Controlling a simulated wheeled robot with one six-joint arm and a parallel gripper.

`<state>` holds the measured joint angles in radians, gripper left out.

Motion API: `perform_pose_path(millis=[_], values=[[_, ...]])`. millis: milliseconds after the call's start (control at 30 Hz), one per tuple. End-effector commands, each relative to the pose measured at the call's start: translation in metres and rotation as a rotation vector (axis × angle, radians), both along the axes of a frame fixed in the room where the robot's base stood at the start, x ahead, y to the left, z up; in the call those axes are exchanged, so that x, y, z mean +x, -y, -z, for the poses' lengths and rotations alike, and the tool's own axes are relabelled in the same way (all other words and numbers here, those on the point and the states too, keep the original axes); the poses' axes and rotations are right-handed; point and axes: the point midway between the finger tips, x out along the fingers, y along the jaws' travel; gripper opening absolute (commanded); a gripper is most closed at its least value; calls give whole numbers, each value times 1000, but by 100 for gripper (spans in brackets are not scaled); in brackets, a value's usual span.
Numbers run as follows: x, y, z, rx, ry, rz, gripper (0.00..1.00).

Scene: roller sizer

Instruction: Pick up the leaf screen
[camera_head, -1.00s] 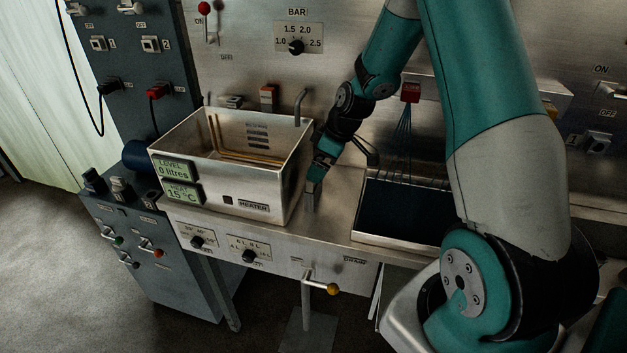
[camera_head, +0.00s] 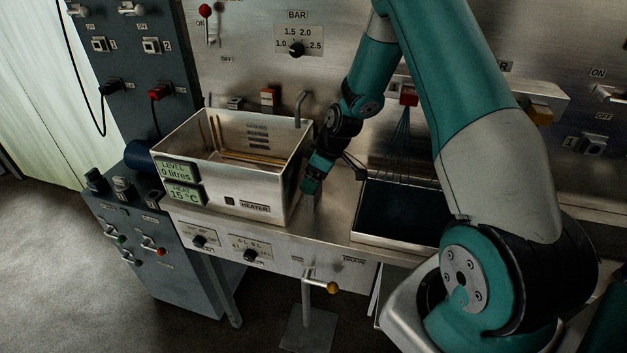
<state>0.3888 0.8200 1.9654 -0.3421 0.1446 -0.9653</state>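I cannot pick out a leaf screen for certain in this view. My gripper (camera_head: 309,196) points down at the steel worktop, in the narrow gap between the heater tank (camera_head: 232,207) on its left and the dark-bottomed tray (camera_head: 398,243) on its right. Its fingertips are small and dim here, so I cannot tell whether they are open or shut or whether anything is between them. I also cannot tell whether they touch the worktop or the tank wall.
The heater tank reads 0 litres and 15 °C and stands open. A bent pipe (camera_head: 301,106) rises behind it. Thin dark jets or strands (camera_head: 402,135) hang under a red switch (camera_head: 408,95) above the tray. A yellow-knobbed lever (camera_head: 333,288) sticks out below the worktop.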

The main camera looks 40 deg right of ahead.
Motion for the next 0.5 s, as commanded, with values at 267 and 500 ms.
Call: perform_pose_path(millis=[267, 500], values=[[1, 0, -16, -2, 4, -1, 64], [1, 1, -57, -3, 7, 0, 64]])
